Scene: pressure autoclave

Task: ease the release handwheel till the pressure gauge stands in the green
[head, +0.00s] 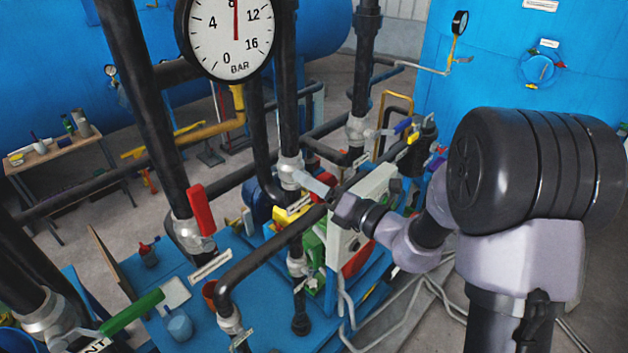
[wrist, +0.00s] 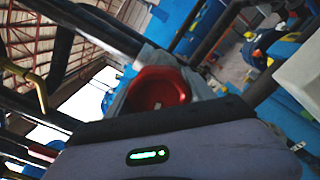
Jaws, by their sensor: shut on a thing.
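The pressure gauge (head: 226,38) is at the top of the head view, its upper rim cut off. Its red needle points straight up at about 8 bar. I see no green band on the part of the dial that shows. My gripper (head: 318,185) reaches in from the right to the pipework below the gauge, beside a grey valve body (head: 289,167). In the wrist view a red round handwheel (wrist: 160,93) sits between the grey jaws, and my gripper is shut on it.
A red lever (head: 201,209) and a green lever (head: 132,312) stand on pipes to the left. Black vertical pipes (head: 148,110) and a blue skid (head: 180,270) crowd the space around my gripper. A small wooden table (head: 62,152) is at the far left.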

